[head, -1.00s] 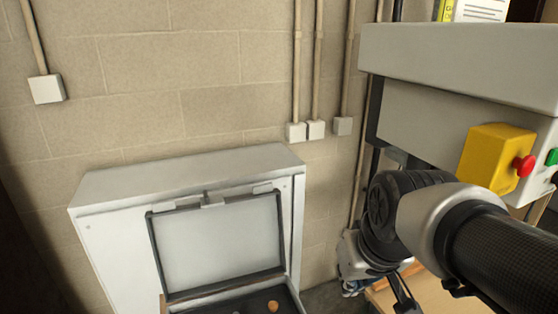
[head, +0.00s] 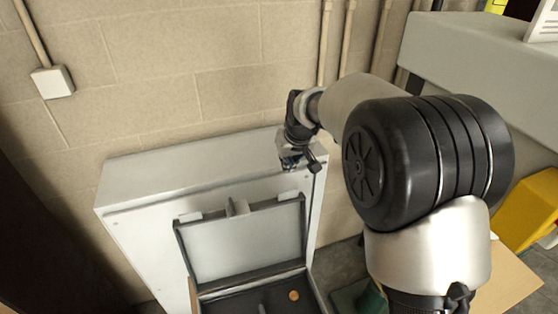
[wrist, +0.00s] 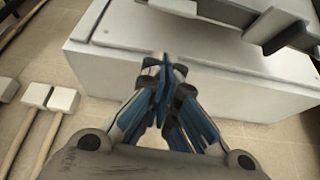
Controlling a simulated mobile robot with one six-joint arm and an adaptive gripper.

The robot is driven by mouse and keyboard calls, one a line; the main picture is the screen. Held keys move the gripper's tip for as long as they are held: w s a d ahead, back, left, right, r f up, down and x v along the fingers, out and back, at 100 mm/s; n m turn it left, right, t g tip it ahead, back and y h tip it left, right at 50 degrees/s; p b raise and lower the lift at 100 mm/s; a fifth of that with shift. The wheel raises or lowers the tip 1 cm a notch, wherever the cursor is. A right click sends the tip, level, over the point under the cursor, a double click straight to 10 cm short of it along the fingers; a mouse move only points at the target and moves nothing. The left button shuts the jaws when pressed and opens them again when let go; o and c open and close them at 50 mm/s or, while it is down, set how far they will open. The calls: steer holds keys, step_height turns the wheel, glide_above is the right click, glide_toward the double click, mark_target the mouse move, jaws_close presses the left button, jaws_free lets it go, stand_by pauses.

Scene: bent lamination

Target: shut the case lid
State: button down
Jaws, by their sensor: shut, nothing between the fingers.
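The case lid (head: 245,243) stands open and upright, its pale inner face toward the head camera, with a dark rim and a handle and latches along its top edge. The case's lower part (head: 225,305) is dark inside and holds a small round orange-brown thing (head: 294,295); its front is cut off by the picture's edge. My gripper (head: 291,163) is above and to the right of the lid's top edge, near the cabinet top, apart from the lid. In the wrist view my gripper (wrist: 163,68) has its blue-lined fingers closed together and empty.
A light grey cabinet (head: 140,195) stands behind the lid against the block wall; it also shows in the wrist view (wrist: 110,75). Conduits run down the wall. A grey machine with a yellow box (head: 530,205) is at the right. The wall side above the cabinet is free.

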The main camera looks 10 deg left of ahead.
step_height(320, 180, down, 8)
steer(key=p, duration=0.2)
steer(key=shift+w+a+r, duration=0.15)
steer(key=shift+w, duration=0.1)
stand_by(0.4)
steer(key=shift+s+b, duration=0.1)
steer(key=shift+b, duration=0.25)
